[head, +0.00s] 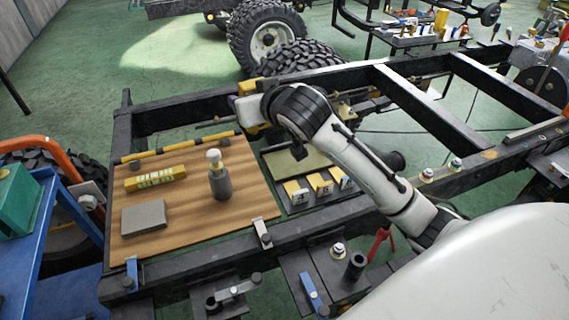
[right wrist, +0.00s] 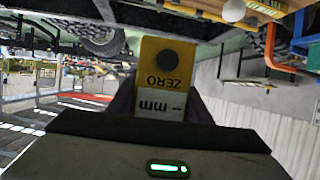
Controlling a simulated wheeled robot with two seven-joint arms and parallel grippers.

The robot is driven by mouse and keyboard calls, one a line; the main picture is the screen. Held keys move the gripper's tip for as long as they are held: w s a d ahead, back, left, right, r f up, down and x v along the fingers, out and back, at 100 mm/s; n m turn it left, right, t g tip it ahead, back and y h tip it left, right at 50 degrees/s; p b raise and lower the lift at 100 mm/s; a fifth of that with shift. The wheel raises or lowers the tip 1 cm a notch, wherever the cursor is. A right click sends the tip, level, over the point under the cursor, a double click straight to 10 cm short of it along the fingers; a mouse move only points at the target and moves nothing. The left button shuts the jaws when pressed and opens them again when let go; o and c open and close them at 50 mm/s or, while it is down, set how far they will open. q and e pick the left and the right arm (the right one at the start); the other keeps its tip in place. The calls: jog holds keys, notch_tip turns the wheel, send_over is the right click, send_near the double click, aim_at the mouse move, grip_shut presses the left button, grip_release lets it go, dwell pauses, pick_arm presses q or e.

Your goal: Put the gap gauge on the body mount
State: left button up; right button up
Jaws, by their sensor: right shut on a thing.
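The gap gauge (right wrist: 165,75) is a yellow block with a dark round spot, the word ZERO and a pale mm label, upside down in the right wrist view. My right gripper (right wrist: 163,100) is shut on it, with a dark finger on each side. In the head view my right arm reaches over the chassis frame (head: 195,245) to its far rail. Its hand is at the upper middle, and the arm partly hides the gauge there. I cannot tell which part is the body mount. My left gripper is not in view.
A wooden board (head: 240,195) on the frame holds a yellow labelled block (head: 155,178), a grey block (head: 144,217) and a dark cylinder with a pale top (head: 219,183). A dark tray with numbered yellow blocks (head: 320,184) lies beside it. Large tyres (head: 268,38) stand behind.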

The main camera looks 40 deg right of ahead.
jog(key=w+d+f+h+b, duration=0.1)
jog(key=w+d+f, duration=0.3)
jog(key=d+f, duration=0.3)
jog(key=m+b, duration=0.1)
jog(key=b, duration=0.1)
send_over(283, 154)
notch_tip(283, 154, down, 10)
jog(key=shift+w+r, duration=0.1)
jog(key=shift+r, duration=0.15)
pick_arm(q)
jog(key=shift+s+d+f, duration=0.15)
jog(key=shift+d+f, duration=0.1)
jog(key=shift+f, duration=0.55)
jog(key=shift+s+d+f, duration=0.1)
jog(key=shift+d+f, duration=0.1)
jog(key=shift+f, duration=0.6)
pick_arm(e)
jog(key=shift+f, duration=2.15)
jog(key=shift+f, duration=0.15)
jog(key=o, duration=1.2)
jog(key=shift+c, duration=0.2)
